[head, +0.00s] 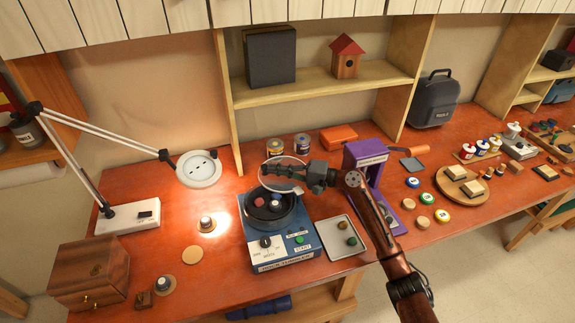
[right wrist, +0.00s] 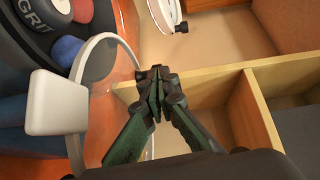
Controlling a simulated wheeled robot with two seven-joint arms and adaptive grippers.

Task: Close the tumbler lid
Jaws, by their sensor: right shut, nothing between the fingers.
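The rock tumbler is a blue machine (head: 278,243) on the orange bench, with a black drum holding a red and a blue piece. Its clear round lid (head: 283,187) with a pale rim stands raised over the back of the drum, open. The lid's rim (right wrist: 98,40) and a white tab (right wrist: 55,102) show large in the right wrist view. My right gripper (head: 268,170) is shut and empty, reaching in from the right across the raised lid; its tips also show in the right wrist view (right wrist: 156,76). I cannot tell whether the fingers touch the lid. My left gripper is out of view.
A purple stand (head: 364,165) is close under my right arm. A grey tray (head: 341,238) with small stones sits right of the tumbler. Two jars (head: 303,142) stand behind it. A lamp (head: 199,168) and a wooden box (head: 90,275) are at left.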

